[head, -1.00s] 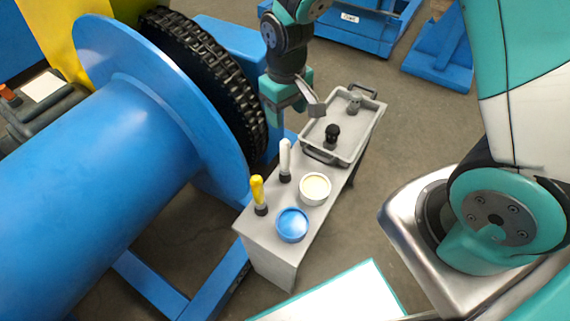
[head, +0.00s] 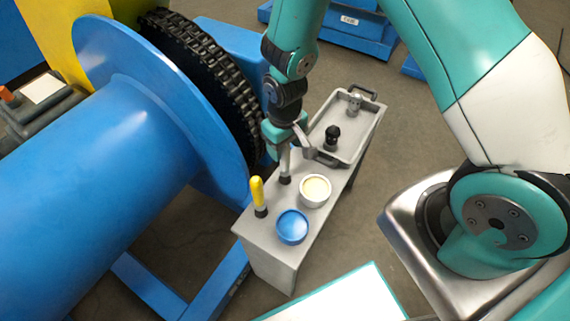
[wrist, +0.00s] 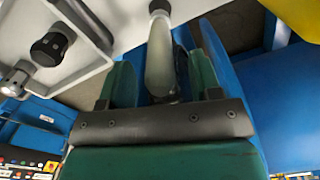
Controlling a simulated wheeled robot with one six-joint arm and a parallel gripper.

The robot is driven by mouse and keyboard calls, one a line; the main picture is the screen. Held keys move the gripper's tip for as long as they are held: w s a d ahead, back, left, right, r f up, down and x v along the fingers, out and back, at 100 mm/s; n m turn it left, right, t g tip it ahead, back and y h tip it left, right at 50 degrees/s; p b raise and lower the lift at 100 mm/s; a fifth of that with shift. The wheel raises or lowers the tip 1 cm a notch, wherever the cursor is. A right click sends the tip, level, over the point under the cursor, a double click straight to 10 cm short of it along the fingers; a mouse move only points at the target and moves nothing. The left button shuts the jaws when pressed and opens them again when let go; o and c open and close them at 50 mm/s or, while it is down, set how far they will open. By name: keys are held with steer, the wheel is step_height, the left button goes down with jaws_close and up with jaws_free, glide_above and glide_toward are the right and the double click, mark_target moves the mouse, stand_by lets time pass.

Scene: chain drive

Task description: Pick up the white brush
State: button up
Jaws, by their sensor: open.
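The white brush (head: 285,165) stands upright on the grey bench, its dark bristle end down and its upper part hidden by my gripper. My gripper (head: 288,148) is over the brush from above, with its fingers beside the handle. In the wrist view, the white brush (wrist: 160,55) runs between the two fingers of my gripper (wrist: 158,72), which are apart. I cannot tell whether either finger touches the handle.
A yellow brush (head: 258,195), a blue-topped pot (head: 292,226) and a cream-filled pot (head: 315,190) stand on the bench (head: 262,245). A grey tray (head: 352,138) with a black-knobbed item (head: 332,137) lies close right. A chain wheel (head: 225,85) stands left.

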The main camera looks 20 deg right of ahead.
steer(key=c, duration=1)
